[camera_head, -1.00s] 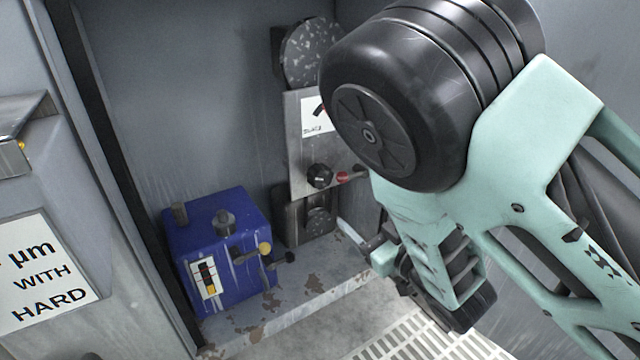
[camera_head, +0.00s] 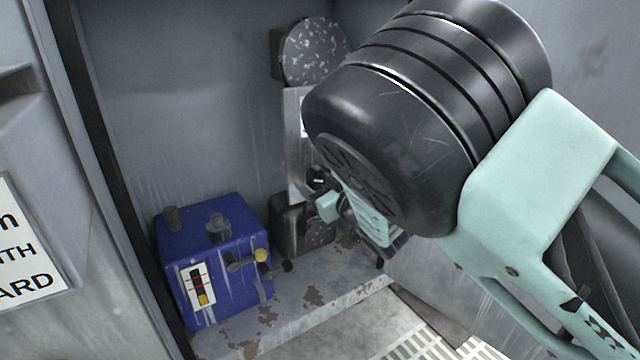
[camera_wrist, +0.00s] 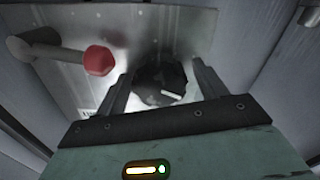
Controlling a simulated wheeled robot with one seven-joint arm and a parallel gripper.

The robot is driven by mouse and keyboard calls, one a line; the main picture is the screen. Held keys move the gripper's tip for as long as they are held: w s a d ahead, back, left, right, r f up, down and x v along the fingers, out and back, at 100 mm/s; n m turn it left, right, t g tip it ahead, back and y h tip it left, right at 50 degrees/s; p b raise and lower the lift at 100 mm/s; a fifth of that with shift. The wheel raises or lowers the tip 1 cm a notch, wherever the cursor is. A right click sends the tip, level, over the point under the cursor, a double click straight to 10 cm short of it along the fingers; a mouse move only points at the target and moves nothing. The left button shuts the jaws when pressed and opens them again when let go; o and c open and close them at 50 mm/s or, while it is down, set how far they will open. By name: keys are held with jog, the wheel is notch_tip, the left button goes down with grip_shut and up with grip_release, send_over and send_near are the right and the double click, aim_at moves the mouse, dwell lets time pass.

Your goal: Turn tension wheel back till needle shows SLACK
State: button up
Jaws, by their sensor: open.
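The tension wheel, a black knob with a white pointer line, shows on the metal panel in the wrist view (camera_wrist: 160,84), and partly in the head view (camera_head: 317,176). My gripper (camera_wrist: 160,74) is open, with one finger on each side of the wheel; I cannot tell whether they touch it. In the head view my gripper is mostly behind my arm. The metal panel (camera_head: 294,140) is largely covered by my arm, and its needle and dial are hidden now.
A lever with a red knob (camera_wrist: 98,60) sticks out close beside the left finger in the wrist view. A blue box (camera_head: 205,245) with a yellow-tipped lever stands on the worn ledge (camera_head: 300,305). A speckled disc (camera_head: 313,50) is above the panel.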

jog(key=shift+w, duration=0.1)
jog(key=c, duration=1)
jog(key=shift+o, duration=0.2)
jog(key=shift+r+n+p, duration=0.1)
jog(key=shift+n+p, duration=0.2)
jog(key=n+p, duration=0.2)
jog(key=shift+n, duration=0.3)
jog(key=shift+a+n+p, duration=0.1)
jog(key=shift+n+p, duration=1.2)
jog(key=shift+n, duration=0.9)
jog(key=o, duration=1)
jog(key=shift+c, duration=0.2)
